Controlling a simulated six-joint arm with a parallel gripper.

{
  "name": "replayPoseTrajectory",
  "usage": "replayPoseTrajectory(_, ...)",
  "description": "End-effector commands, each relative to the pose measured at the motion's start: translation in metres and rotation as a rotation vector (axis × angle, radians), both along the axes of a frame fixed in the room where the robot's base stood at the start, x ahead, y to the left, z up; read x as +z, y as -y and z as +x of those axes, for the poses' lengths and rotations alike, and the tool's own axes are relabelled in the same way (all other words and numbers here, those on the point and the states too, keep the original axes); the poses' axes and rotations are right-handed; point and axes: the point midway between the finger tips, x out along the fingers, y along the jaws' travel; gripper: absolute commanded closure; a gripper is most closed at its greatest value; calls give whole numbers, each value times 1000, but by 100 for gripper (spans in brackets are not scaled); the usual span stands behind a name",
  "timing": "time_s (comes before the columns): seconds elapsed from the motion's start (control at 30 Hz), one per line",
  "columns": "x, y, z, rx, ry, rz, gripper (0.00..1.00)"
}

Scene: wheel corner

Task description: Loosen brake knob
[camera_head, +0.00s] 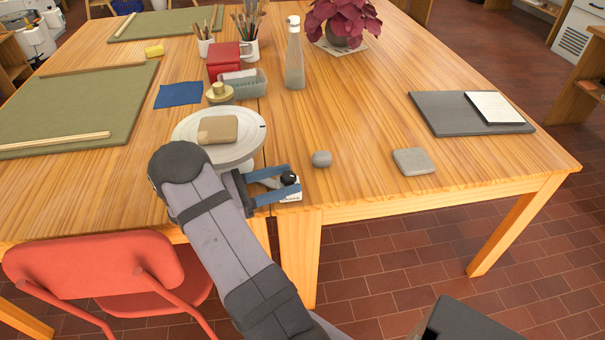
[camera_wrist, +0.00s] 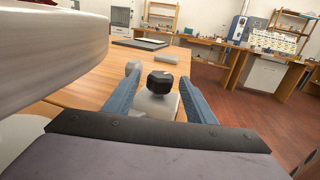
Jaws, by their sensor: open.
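The brake knob (camera_head: 289,178) is a small black knob on a pale base at the front edge of the table, right of the round grey-white wheel (camera_head: 251,137). In the wrist view the knob (camera_wrist: 160,82) shows a dark faceted top with a small light mark. My gripper (camera_head: 291,183) is open, with its two blue fingers on either side of the knob. In the wrist view my gripper (camera_wrist: 158,88) also has the knob between its fingers, with gaps visible at both sides. A tan slab of clay (camera_head: 217,129) lies on the wheel.
A grey lump (camera_head: 321,159) and a flat grey block (camera_head: 413,161) lie to the right on the table. A glass bottle (camera_head: 294,60) and a red box (camera_head: 223,63) stand behind the wheel. A red chair (camera_head: 95,270) is at the front left.

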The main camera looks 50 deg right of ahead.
Motion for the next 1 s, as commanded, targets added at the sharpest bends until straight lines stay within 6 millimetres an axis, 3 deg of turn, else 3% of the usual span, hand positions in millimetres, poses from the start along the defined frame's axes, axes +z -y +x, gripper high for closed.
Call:
replayPoseTrajectory(0.4,1,41,-25,-1,-1,-1,50)
replayPoseTrajectory(0.77,0,45,-28,1,-1,-1,50)
replayPoseTrajectory(0.8,0,45,-28,1,-1,-1,52)
replayPoseTrajectory(0.97,0,45,-28,0,-1,-1,90)
replayPoseTrajectory(1.0,0,45,-28,0,-1,-1,91)
